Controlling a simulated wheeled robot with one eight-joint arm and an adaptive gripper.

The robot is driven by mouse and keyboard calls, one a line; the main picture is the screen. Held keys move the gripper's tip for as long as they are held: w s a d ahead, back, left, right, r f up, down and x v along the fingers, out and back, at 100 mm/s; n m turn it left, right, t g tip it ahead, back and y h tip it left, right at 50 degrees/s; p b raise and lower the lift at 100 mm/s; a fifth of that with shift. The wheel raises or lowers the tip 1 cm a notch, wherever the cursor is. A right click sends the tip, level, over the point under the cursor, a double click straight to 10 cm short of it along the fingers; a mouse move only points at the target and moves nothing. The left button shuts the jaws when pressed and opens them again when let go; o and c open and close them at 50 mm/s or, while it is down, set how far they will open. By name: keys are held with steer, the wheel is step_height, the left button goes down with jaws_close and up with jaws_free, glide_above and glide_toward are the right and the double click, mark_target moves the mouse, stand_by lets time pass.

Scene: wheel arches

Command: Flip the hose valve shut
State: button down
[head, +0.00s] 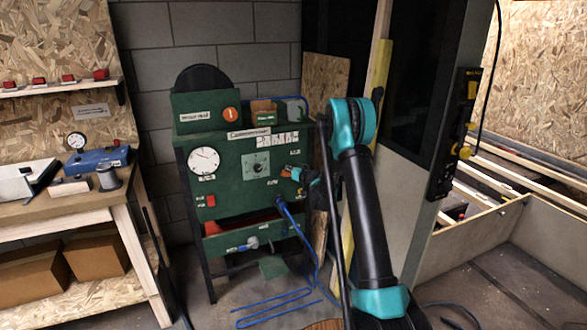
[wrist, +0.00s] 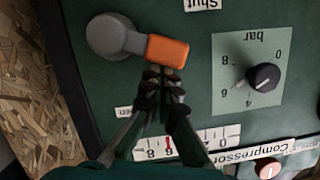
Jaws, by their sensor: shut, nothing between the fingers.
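The hose valve is a grey round hub (wrist: 110,37) with a lever ending in an orange handle (wrist: 167,51), on the green compressor panel (wrist: 203,98). In the wrist view, which is upside down, the lever points sideways from the hub. A "Shut" label (wrist: 203,4) is on the panel beyond the handle. My gripper (wrist: 160,74) is shut and empty, its fingertips right at the handle's lower edge in that view. I cannot tell whether they touch it. In the head view my gripper (head: 297,174) is at the panel's right side and hides most of the valve.
A black dial knob (wrist: 264,77) with a bar scale is beside the valve. A white gauge (head: 203,162) is on the panel's left. A blue hose (head: 293,219) hangs from the panel to the floor. A workbench (head: 60,204) stands left; a dark post (head: 415,120) stands right of my arm.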

mark_target(285, 174)
steer(key=shift+s+a+f+n+h, duration=0.2)
steer(key=shift+a+f+n+h, duration=0.3)
steer(key=shift+a+f+n, duration=0.45)
steer(key=shift+d+f, duration=0.1)
steer(key=shift+f, duration=0.15)
steer(key=shift+r, duration=0.55)
step_height(285, 174, up, 3)
steer(key=shift+s+f, duration=0.1)
steer(key=v, duration=1)
